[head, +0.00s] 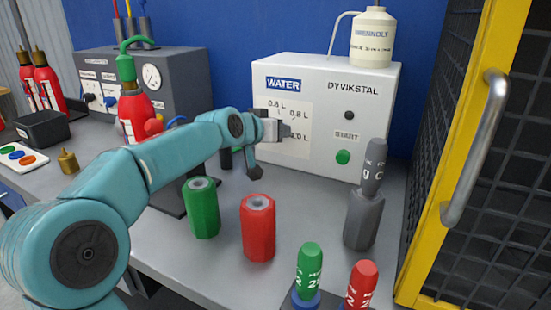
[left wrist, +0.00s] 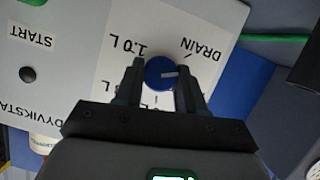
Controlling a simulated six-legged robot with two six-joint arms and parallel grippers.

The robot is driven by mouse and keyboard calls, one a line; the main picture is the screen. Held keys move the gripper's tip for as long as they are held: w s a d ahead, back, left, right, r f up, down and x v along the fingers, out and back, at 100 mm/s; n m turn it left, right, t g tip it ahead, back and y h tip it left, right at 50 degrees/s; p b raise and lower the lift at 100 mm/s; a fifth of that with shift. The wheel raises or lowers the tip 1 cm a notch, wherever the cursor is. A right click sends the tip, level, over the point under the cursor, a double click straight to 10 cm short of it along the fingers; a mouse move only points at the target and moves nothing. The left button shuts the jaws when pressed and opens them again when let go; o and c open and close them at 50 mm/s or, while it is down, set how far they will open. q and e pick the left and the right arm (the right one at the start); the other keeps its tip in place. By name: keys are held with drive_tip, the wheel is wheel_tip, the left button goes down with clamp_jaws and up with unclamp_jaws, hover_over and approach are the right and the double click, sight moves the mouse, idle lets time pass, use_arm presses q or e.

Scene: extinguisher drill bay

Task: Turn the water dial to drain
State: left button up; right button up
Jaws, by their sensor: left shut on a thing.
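The water dial is a round blue knob (left wrist: 160,73) with a white pointer line, on a white panel with upside-down lettering in the left wrist view. The pointer lies roughly sideways, towards the right finger. The DRAIN label (left wrist: 200,49) is up and right of the knob, and 1.0 L (left wrist: 128,47) is up and left. My left gripper (left wrist: 160,66) is shut on the knob, one finger on each side. In the head view my left gripper (head: 286,131) is at the WATER panel of the white machine (head: 375,85) and hides the knob. My right gripper is not in view.
A green cylinder (head: 202,210), a red cylinder (head: 258,230) and a grey bottle (head: 361,220) stand on the bench before the machine. A green START button (head: 343,157) is right of the dial panel. A yellow-framed mesh door (head: 462,140) bounds the right side.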

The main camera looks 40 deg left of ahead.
use_arm(q)
drive_tip(key=shift+f+n+t+h+b, duration=0.2)
drive_tip(key=shift+n+h+b, duration=0.25)
drive_tip(key=shift+n+b, duration=0.4)
drive_tip(key=shift+f+n+t+h+b, duration=0.15)
drive_tip(key=shift+n+h+b, duration=0.35)
drive_tip(key=shift+b, duration=0.55)
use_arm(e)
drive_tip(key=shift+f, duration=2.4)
use_arm(q)
drive_tip(key=shift+r, duration=0.1)
drive_tip(key=o, duration=1.1)
drive_tip(key=shift+s+r, duration=0.1)
drive_tip(key=shift+c, duration=0.2)
drive_tip(key=v, duration=1.6)
drive_tip(key=shift+s, duration=0.15)
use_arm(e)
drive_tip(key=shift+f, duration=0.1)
